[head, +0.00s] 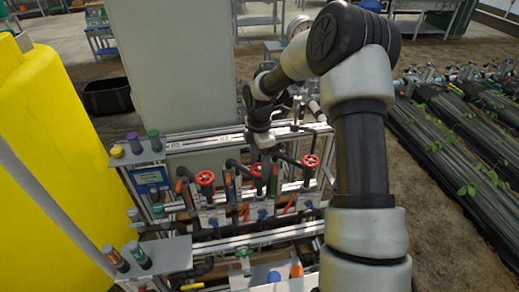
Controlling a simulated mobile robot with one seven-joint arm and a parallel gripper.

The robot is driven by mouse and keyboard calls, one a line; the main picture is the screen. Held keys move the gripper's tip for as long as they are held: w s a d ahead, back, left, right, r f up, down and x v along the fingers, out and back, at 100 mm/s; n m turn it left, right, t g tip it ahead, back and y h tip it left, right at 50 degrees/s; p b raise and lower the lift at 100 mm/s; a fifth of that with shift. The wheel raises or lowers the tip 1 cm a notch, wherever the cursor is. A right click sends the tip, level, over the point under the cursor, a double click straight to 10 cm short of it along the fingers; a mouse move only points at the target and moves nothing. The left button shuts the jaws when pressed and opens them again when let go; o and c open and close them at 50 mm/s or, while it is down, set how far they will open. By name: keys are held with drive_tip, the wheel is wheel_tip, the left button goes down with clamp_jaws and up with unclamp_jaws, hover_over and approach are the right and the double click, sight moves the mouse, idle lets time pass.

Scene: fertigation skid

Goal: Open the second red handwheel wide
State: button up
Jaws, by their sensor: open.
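Three red handwheels sit in a row on the skid in the head view: a left one (205,178), a middle one (256,170) and a right one (311,161). The middle wheel, second in the row, is partly hidden by my gripper. My gripper (265,152) points down right over the middle wheel, very close to it. Its jaws are open, though the fingers are small and dark here. I cannot tell whether they touch the wheel's rim.
Metal rails (180,145) run behind and below the wheels. A shelf with capped bottles (133,143) stands at the left, beside a yellow tank (45,170). A grey cabinet (180,70) rises behind. Planted rows (450,140) lie to the right.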

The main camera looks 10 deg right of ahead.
wheel_tip(320, 180, up, 17)
idle(0.4)
drive_tip(key=s+r+m+t+h+p, duration=0.1)
drive_tip(key=s+r+m+t+h, duration=0.15)
drive_tip(key=s+r+m, duration=1.15)
drive_tip(key=s+f+m+t+y, duration=0.1)
drive_tip(key=s+m, duration=0.4)
drive_tip(key=s, duration=1)
drive_tip(key=shift+m+t+y+p, duration=0.45)
drive_tip(key=shift+t+y, duration=0.3)
drive_tip(key=shift+t, duration=0.3)
